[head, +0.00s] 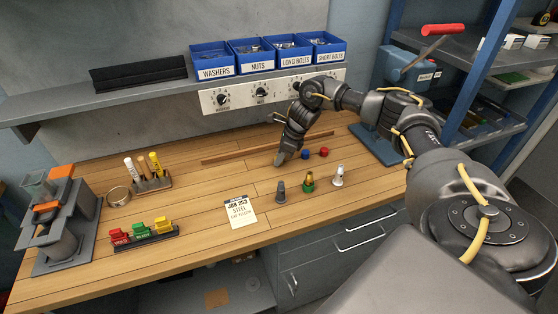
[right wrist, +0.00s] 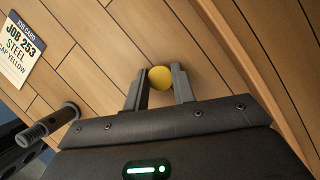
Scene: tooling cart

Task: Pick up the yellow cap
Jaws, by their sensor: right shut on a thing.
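The yellow cap (right wrist: 160,77) is a small round piece between the two fingertips of my right gripper (right wrist: 159,86) in the right wrist view. The fingers are shut on it, one on each side. In the head view my right gripper (head: 279,158) points down near the wooden bench top, left of a blue cap (head: 305,154) and a red cap (head: 323,152). The yellow cap is hidden there by the gripper. I cannot tell if the cap still touches the bench. My left gripper is in neither view.
A job card (head: 240,212) lies to the left. A wooden strip (head: 245,151) lies behind. Blue bins (head: 212,63) line the shelf above.

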